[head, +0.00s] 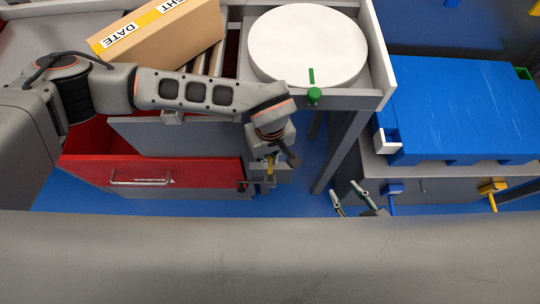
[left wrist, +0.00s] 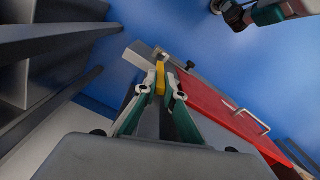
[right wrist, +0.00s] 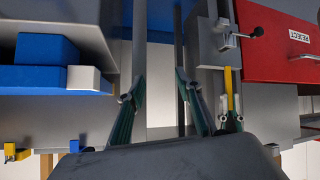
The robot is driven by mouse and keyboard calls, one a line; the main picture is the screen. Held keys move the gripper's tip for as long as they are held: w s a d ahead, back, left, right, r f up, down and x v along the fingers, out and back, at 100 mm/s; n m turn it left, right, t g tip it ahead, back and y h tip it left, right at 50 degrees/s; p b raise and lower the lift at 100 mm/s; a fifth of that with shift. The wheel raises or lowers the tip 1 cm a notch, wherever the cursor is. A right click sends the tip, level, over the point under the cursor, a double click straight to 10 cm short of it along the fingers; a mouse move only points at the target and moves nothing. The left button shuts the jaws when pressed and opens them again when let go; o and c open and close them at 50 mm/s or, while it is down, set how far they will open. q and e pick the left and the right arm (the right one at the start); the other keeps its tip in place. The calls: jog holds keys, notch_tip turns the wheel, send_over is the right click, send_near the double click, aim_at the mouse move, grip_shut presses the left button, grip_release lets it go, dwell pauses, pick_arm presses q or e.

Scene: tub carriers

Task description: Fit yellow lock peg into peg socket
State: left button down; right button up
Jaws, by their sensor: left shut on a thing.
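The yellow lock peg (left wrist: 160,78) is a short yellow bar between the fingertips of my left gripper (left wrist: 158,86). My left gripper is shut on it; the peg also shows in the head view (head: 270,166) and the right wrist view (right wrist: 230,88). A grey bracket (right wrist: 228,45) with a black-knobbed lever sits beside the red drawer, close to the peg's end. The socket hole is not clear, and I cannot tell whether the peg touches the bracket. My right gripper (right wrist: 158,90) is open and empty; in the head view it is low, right of the peg.
The red drawer (head: 190,172) has a metal handle and stands open. A grey table leg (head: 340,150) stands between my grippers. A white round disc (head: 307,45) and a cardboard box (head: 160,35) are above. A blue pallet (head: 465,105) lies at right, with yellow (head: 492,188) and blue (head: 392,189) pegs below.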

pick_arm(q)
jog(key=c, duration=2.1)
grip_release()
jog(key=shift+c, duration=0.2)
pick_arm(e)
jog(key=shift+w+d, duration=0.1)
